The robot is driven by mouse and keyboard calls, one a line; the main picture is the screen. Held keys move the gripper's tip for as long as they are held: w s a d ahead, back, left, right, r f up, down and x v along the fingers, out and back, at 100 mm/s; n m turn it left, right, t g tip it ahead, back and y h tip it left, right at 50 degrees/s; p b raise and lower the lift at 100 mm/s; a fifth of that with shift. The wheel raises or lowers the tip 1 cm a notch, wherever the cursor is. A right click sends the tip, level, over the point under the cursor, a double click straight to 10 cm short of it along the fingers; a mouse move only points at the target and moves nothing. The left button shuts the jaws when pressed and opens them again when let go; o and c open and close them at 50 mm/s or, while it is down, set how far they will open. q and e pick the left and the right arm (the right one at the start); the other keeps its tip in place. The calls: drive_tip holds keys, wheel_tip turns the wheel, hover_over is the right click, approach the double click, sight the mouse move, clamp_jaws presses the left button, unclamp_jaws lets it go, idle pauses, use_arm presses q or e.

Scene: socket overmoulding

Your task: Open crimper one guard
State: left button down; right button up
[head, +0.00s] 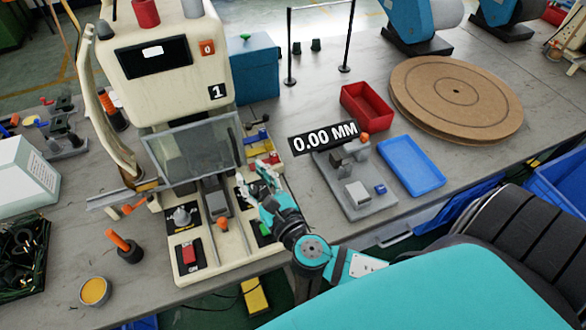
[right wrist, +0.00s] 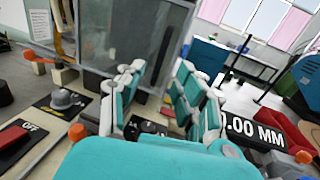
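Crimper one (head: 165,80) is a cream machine with a dark display and a label "1". Its guard (head: 193,150) is a grey see-through panel in a thin frame, hanging tilted across the front above the base. In the right wrist view the guard (right wrist: 120,45) stands just beyond the fingers, its right frame edge in line with the gap. My right gripper (head: 264,176) is near the guard's lower right corner, and its fingers (right wrist: 158,92) are apart with nothing seen gripped. Whether a finger touches the frame cannot be told. My left gripper is not in view.
The crimper's base carries a red switch (head: 190,253), a grey knob (head: 181,217) and an orange-tipped lever (head: 222,223). Right of it stand a gauge fixture (head: 370,205) with a "0.00 MM" display, a red bin (head: 366,106) and a blue tray (head: 411,166). An orange-handled tool (head: 124,245) stands front left.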

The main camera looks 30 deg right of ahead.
drive_tip(key=s+b, duration=0.2)
drive_tip(key=s, duration=0.7)
drive_tip(key=w+d+f+m+g+h, duration=0.1)
drive_tip(key=d+f+m+g+h, duration=0.2)
drive_tip(key=m, duration=0.6)
drive_tip(key=shift+d+f, duration=0.65)
drive_tip(key=shift+d, duration=0.45)
drive_tip(key=shift+w, duration=0.15)
